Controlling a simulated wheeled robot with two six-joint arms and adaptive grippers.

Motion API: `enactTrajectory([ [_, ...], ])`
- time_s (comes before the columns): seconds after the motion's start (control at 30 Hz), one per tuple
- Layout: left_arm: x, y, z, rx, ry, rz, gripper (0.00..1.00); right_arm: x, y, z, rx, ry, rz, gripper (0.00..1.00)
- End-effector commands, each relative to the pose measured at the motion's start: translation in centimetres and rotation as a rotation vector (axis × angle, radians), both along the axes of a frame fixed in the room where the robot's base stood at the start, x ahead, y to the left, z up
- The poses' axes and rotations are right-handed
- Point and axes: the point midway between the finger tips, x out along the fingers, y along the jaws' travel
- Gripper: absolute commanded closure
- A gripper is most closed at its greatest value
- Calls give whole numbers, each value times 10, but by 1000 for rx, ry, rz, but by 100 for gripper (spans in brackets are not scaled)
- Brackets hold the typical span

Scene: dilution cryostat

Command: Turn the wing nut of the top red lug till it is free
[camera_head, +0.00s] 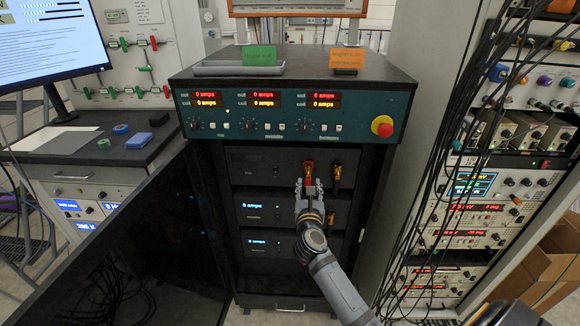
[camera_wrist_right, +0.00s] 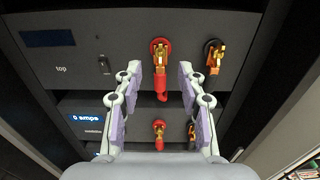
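The top red lug (camera_wrist_right: 161,84) hangs on the top power supply unit, with its brass wing nut (camera_wrist_right: 161,54) above the red sleeve. In the head view the red lug (camera_head: 309,168) shows just beyond my right gripper (camera_head: 309,184). In the right wrist view my right gripper (camera_wrist_right: 160,80) is open, its two fingers apart on either side of the lug. The fingers do not appear to touch the lug or nut. A black lug (camera_wrist_right: 214,56) with a brass nut sits to the right. My left gripper is not in view.
Below, the middle unit (camera_head: 262,208) has its own red lug (camera_wrist_right: 159,130) and a black lug. A dark open cabinet door (camera_head: 120,235) stands at left. Black cables (camera_head: 440,170) hang at right. A red emergency button (camera_head: 382,126) sits above right.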

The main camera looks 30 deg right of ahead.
Motion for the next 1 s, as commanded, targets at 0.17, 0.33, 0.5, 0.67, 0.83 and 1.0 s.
enactTrajectory([
  [0.17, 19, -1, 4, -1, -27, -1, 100, 11, -6, 1, -5, 1, 1, 60],
  [0.33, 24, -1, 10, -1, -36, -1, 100, 41, -25, 1, -8, 2, 0, 60],
  [0.5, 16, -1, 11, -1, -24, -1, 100, 70, -43, 0, -6, 3, 0, 60],
  [0.67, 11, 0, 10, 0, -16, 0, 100, 86, -52, -1, -7, 3, 1, 60],
  [0.83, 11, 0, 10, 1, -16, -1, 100, 90, -55, -2, -7, 4, 2, 60],
  [1.0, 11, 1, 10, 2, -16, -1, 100, 90, -55, -2, -7, 4, 2, 61],
])
